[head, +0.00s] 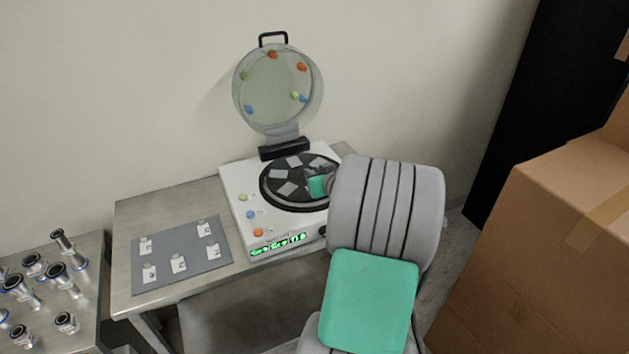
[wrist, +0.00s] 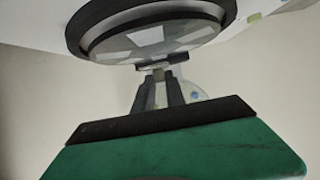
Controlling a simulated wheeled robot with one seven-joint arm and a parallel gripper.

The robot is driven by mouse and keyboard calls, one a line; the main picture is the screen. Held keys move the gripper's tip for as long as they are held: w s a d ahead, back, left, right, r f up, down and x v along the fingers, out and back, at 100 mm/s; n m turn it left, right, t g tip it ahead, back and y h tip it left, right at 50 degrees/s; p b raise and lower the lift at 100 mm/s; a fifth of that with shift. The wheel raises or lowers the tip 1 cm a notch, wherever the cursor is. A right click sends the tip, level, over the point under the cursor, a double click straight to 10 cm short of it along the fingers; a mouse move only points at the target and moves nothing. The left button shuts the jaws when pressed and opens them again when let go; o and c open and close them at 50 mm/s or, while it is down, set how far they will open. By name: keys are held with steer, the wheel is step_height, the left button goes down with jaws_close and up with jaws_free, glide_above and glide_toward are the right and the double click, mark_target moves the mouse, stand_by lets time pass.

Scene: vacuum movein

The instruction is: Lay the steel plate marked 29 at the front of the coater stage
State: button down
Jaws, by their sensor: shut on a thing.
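The white coater (head: 240,190) stands on the table with its clear round lid (head: 278,88) raised. Its round black stage (head: 270,197) carries several small grey plates (head: 287,188). My gripper (head: 316,186) is over the right part of the stage, partly hidden behind my own arm. In the wrist view my gripper (wrist: 158,78) is shut on a thin plate at the stage's edge. The held plate is mostly hidden, and its mark cannot be read. Whether it touches the stage cannot be told.
A grey mat (head: 185,232) with several white numbered tags (head: 178,263) lies left of the coater. A second table at the far left holds several metal fittings (head: 60,240). Cardboard boxes (head: 540,250) stand close on the right. The wall is behind the lid.

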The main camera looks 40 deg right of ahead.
steer(key=shift+w+d+f+p, duration=0.1)
steer(key=shift+f+p, duration=0.2)
steer(key=shift+f, duration=1.5)
steer(key=shift+f, duration=0.1)
steer(key=c, duration=1.4)
jaws_free()
